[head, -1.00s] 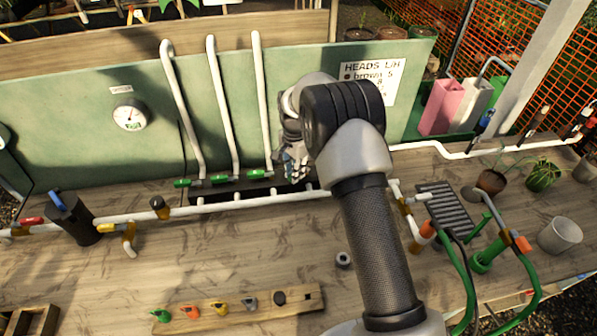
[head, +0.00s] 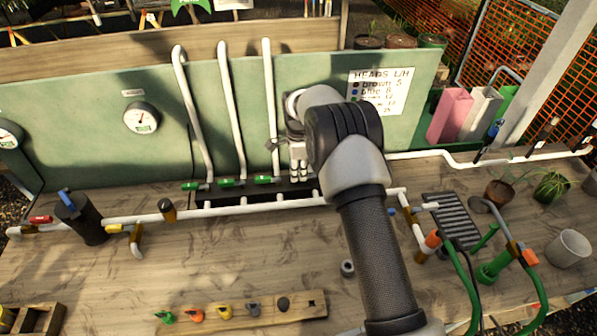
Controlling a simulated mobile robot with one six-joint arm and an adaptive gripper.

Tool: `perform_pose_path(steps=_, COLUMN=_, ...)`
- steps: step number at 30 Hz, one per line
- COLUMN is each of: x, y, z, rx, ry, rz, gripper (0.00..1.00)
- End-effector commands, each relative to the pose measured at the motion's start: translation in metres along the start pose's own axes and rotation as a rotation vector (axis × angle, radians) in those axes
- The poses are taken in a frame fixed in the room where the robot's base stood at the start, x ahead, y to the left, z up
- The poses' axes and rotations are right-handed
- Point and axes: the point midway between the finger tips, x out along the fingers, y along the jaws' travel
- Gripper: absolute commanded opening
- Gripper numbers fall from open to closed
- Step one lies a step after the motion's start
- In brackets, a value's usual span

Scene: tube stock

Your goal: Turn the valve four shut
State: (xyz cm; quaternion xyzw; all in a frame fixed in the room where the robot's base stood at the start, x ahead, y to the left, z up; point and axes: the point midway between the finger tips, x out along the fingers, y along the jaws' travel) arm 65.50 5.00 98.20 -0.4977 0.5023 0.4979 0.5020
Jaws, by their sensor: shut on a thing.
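A row of valves with green levers stands on the dark manifold block (head: 232,195) at the back of the bench. Three levers show: the first (head: 190,186), the second (head: 227,183) and the third (head: 263,180). All three lie crosswise, left to right. The fourth place, at the right of the row, is behind my gripper (head: 298,170). My gripper points down there, shut on what appears to be valve four's lever. The lever itself is hidden, so its angle cannot be told. My arm covers the area just right of it.
White riser pipes (head: 230,115) stand close left of my gripper against the green board (head: 90,125). A white pipe (head: 120,216) runs along the bench in front. A peg board (head: 240,310) with coloured heads lies in front. The middle bench is mostly clear.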

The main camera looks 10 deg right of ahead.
Motion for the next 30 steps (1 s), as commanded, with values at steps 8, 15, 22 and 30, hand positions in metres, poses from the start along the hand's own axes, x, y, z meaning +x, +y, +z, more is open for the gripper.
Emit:
perform_pose_path(steps=8, x=-0.0008, y=-0.0010, z=-0.0004, rx=0.010, ry=0.000, rz=-0.003, gripper=0.00)
perform_pose_path(steps=15, x=-0.0008, y=-0.0011, z=-0.0004, rx=0.009, ry=0.000, rz=-0.003, gripper=0.23)
perform_pose_path(steps=22, x=-0.0004, y=-0.0006, z=-0.0003, rx=0.008, ry=0.000, rz=-0.001, gripper=0.35)
perform_pose_path(steps=30, x=-0.0013, y=-0.0005, z=-0.0002, rx=0.007, ry=0.000, rz=-0.001, gripper=0.35)
